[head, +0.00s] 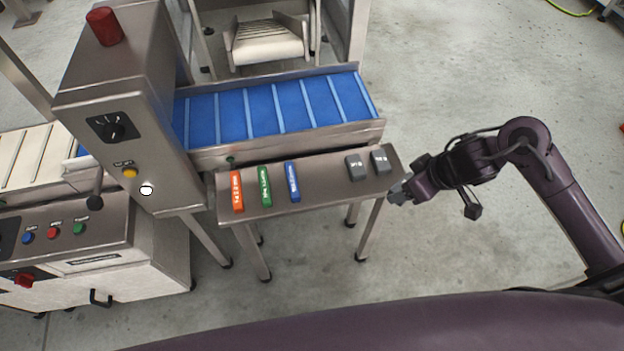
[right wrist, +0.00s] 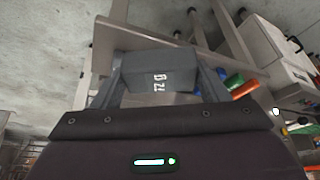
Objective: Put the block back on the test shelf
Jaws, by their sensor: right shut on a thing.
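The test shelf (head: 322,186) is a narrow steel table in front of the blue conveyor. Three bars lie on its left half: orange (head: 237,191), green (head: 265,187) and blue (head: 292,181). Two dark grey blocks (head: 356,167) (head: 381,161) sit near its right end. My right gripper (head: 401,191) is by the shelf's right edge, shut on a grey block. In the right wrist view the held block (right wrist: 158,76) sits between the two fingers, with a white marking on its face. I cannot tell whether it touches the shelf. My left gripper is out of view.
A blue belt conveyor (head: 262,113) runs just behind the shelf. A steel control column (head: 140,125) with a red lamp (head: 104,26) stands to its left, above a cabinet with coloured buttons (head: 53,233).

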